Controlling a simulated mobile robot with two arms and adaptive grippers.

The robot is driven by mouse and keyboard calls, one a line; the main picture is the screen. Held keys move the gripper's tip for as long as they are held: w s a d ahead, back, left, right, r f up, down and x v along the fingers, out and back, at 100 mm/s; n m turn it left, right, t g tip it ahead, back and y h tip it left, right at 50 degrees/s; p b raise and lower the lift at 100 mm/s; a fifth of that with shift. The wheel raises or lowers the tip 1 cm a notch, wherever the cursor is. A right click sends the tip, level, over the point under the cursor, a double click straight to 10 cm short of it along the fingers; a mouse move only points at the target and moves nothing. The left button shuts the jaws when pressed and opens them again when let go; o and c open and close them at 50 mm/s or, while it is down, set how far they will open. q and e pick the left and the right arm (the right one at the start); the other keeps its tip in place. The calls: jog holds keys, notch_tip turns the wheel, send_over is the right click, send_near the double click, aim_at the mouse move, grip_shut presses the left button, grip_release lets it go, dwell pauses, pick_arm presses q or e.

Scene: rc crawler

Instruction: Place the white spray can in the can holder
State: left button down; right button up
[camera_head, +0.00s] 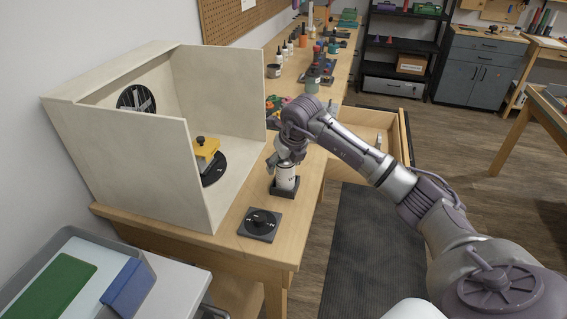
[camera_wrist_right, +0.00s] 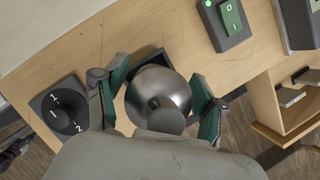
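The white spray can (camera_head: 286,179) stands upright at the dark square can holder (camera_head: 284,193) near the bench's right edge. Its lower end appears to be inside the holder. In the right wrist view the can's metallic domed top (camera_wrist_right: 160,88) fills the middle, and a dark holder corner (camera_wrist_right: 149,58) shows behind it. My right gripper (camera_head: 286,160) is around the can's upper part from above. Its green-padded fingers are on either side of the can, with small gaps visible, so it looks open. My left gripper is not in view.
A pale spray booth (camera_head: 150,165) with a yellow object (camera_head: 206,150) on a dark turntable stands left. A dial box (camera_head: 260,224) sits in front of the holder. A switch box (camera_wrist_right: 228,22) shows in the wrist view. An open drawer (camera_head: 366,128) lies right. Bottles stand farther back.

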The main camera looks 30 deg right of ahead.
jog(key=shift+r, duration=0.1)
jog(key=shift+r, duration=0.2)
jog(key=b+v, duration=0.1)
jog(key=v, duration=1)
jog(key=shift+s+r+b, duration=0.15)
jog(key=shift+r+b, duration=0.15)
jog(key=shift+b, duration=0.05)
